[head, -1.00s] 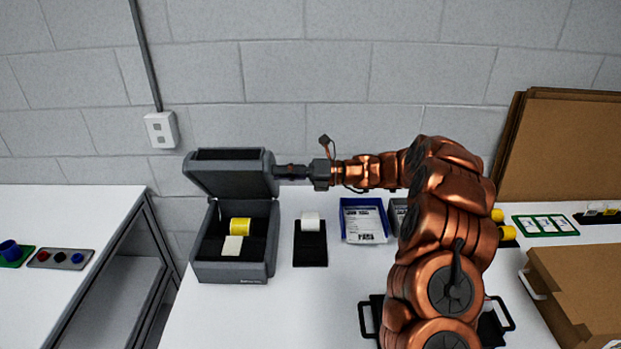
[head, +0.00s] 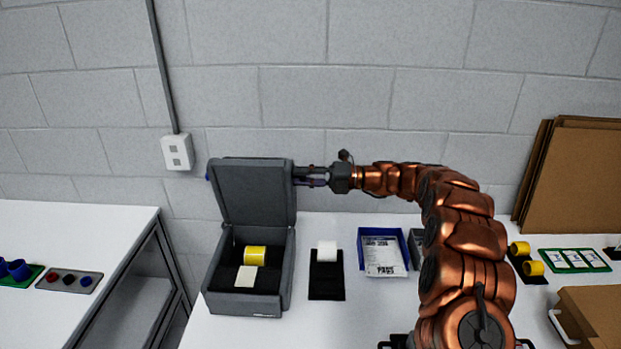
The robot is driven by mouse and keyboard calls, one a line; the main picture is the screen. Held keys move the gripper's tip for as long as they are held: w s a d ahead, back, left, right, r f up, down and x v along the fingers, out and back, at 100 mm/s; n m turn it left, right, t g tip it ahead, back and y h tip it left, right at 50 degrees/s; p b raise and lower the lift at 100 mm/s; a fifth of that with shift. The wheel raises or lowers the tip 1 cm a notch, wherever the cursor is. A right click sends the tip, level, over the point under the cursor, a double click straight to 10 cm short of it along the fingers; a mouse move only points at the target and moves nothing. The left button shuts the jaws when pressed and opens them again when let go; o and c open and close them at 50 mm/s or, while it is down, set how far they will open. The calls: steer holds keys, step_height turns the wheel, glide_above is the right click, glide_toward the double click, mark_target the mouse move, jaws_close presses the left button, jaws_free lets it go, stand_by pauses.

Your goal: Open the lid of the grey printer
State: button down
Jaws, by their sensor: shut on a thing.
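The grey printer (head: 285,285) stands on the white table at the left of my arm. Its lid (head: 255,190) is raised, standing nearly upright over the back of the body. A yellow roll (head: 255,254) and a pale label piece (head: 246,276) show inside the open body. My gripper (head: 308,177) is at the right side edge of the lid, near its top, and is shut on the lid. The exact contact of the fingertips is small and partly hidden by the lid.
A black stand with a white roll (head: 327,254) sits right of the printer. A blue tray (head: 364,243) with printed papers lies farther right. Cardboard sheets (head: 570,185) lean on the wall. A wall socket (head: 177,152) is behind, left of the lid.

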steer(key=c, duration=0.9)
jaws_free()
steer(key=shift+d, duration=0.1)
steer(key=d, duration=1.2)
steer(key=shift+s, duration=0.2)
